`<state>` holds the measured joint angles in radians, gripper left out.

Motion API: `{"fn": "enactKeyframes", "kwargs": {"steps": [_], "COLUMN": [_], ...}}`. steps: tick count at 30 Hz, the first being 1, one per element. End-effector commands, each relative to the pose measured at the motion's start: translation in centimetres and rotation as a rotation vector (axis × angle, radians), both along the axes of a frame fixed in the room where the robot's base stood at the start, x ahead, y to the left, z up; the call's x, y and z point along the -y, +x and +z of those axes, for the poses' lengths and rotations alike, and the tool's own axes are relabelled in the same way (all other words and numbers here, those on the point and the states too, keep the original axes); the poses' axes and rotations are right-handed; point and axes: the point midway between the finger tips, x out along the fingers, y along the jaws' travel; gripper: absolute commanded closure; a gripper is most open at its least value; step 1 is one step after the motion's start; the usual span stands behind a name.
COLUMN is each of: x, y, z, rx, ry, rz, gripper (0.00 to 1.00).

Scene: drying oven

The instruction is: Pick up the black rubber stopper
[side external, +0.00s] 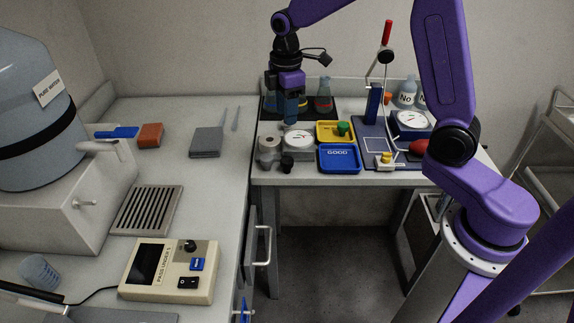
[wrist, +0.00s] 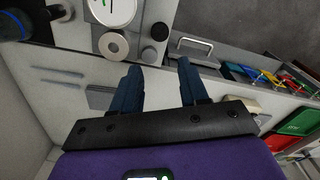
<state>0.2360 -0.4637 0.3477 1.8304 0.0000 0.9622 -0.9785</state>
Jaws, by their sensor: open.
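The black rubber stopper (side external: 287,162) appears to be the small dark round piece near the front edge of the back bench, left of the blue tray marked GOOD. In the wrist view the dark round piece (wrist: 160,31) lies beyond the fingertips, near the top middle. My gripper (side external: 291,121) hangs above the bench, behind the stopper and apart from it. In the wrist view my gripper (wrist: 159,63) has its two blue fingers spread with nothing between them. A grey round piece (wrist: 149,55) shows just beyond the fingertips, beside the stopper.
A tape roll (side external: 270,141) and a white dial (side external: 298,140) stand close behind the stopper. The blue tray (side external: 339,171) and yellow tray (side external: 322,132) lie to the right. A red-handled stand (side external: 375,100) rises farther right. The bench's front edge is close to the stopper.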

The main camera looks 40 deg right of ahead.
Motion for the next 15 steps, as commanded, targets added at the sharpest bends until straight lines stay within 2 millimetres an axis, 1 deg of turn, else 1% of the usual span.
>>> {"fn": "enactKeyframes", "kwargs": {"steps": [15], "x": [0.0], "y": [-0.2], "z": [-9.2], "rx": [-0.006], "ry": [-0.002], "rz": [-0.001], "gripper": [0.56]}}
